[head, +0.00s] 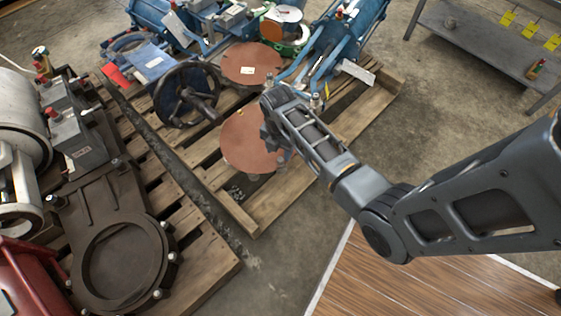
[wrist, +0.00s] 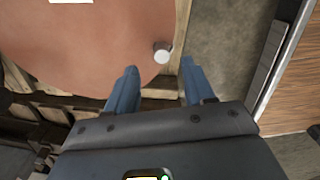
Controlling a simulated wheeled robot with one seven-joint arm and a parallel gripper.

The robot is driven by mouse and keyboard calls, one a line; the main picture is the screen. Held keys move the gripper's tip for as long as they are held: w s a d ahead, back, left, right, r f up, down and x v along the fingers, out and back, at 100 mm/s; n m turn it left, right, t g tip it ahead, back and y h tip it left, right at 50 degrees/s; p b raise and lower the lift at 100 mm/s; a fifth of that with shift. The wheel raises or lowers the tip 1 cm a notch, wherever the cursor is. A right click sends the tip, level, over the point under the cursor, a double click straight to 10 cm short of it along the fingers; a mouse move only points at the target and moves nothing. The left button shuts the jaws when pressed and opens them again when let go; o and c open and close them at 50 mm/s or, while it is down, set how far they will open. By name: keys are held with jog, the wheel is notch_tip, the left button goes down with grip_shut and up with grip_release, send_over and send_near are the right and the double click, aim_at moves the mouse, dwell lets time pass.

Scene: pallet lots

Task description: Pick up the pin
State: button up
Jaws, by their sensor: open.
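The pin (wrist: 162,50) is a small pale silver cylinder with a round flat top. In the wrist view it stands at the edge of a copper-coloured disc (wrist: 100,45). My gripper (wrist: 159,66) is open and empty, with its two blue fingers apart. The pin shows just beyond the fingertips, roughly in the gap between them; I cannot tell the height between them. In the head view my gripper is over the right side of the nearer copper disc (head: 240,150), and my arm hides the pin there.
The disc lies on a wooden pallet (head: 240,215) with a black handwheel (head: 187,95) and blue valves (head: 345,45) behind. A left pallet holds a dark flanged valve (head: 115,245). A grey bench (head: 480,45) stands at the back right. Concrete floor is clear between.

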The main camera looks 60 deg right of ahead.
aim_at(280, 159)
notch_tip(280, 159, down, 5)
jog(key=b, duration=0.2)
jog(key=shift+s+r+b, duration=0.15)
jog(key=shift+b, duration=0.15)
jog(key=shift+r, duration=0.1)
grip_shut()
